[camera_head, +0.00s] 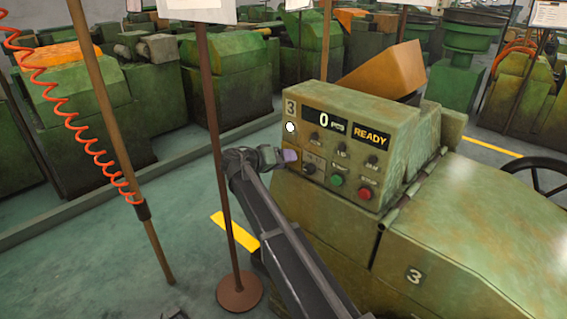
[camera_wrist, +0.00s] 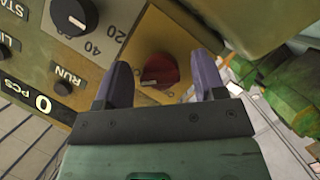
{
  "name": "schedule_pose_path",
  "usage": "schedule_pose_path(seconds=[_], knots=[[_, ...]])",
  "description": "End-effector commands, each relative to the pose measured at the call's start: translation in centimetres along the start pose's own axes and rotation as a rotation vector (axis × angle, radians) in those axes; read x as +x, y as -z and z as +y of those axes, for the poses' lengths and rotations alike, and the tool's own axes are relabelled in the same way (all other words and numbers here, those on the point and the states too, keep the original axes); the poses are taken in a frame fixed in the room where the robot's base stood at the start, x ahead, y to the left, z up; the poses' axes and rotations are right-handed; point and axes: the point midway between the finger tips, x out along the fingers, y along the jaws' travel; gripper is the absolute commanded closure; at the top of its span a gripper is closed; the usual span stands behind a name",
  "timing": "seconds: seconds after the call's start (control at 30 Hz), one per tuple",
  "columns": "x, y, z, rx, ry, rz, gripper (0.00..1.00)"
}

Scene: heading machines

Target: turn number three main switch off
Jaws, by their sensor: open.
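The number three machine (camera_head: 335,160) carries a control panel with a "3" plate, a display reading 0 pcs and a lit READY sign. My gripper (camera_wrist: 161,62) is open, with one purple finger on each side of the knob in the picture. Whether the fingers touch it, I cannot tell. In the head view my gripper (camera_head: 290,156) is at the panel's left edge, and the red knob cannot be made out there.
A black dial (camera_wrist: 72,14) marked 20 and 40 is near the knob. A green button (camera_head: 336,181) and a red button (camera_head: 365,193) are lower on the panel. A thin sign post (camera_head: 218,150) and a brown pole (camera_head: 110,120) with an orange coiled hose stand left.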

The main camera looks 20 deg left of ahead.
Motion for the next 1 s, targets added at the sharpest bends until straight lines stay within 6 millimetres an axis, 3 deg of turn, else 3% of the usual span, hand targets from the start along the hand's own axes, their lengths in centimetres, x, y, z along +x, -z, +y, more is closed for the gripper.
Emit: schedule_pose_path(seconds=[0.17, 0.5, 1.0], knots=[[-0.03, 0.03, 0.02, 0.0, 0.0, 0.0, 0.36], [-0.06, 0.02, 0.01, 0.0, 0.0, 0.0, 0.85], [-0.02, -0.12, -0.24, -0.119, -0.049, 0.0, 0.85]])
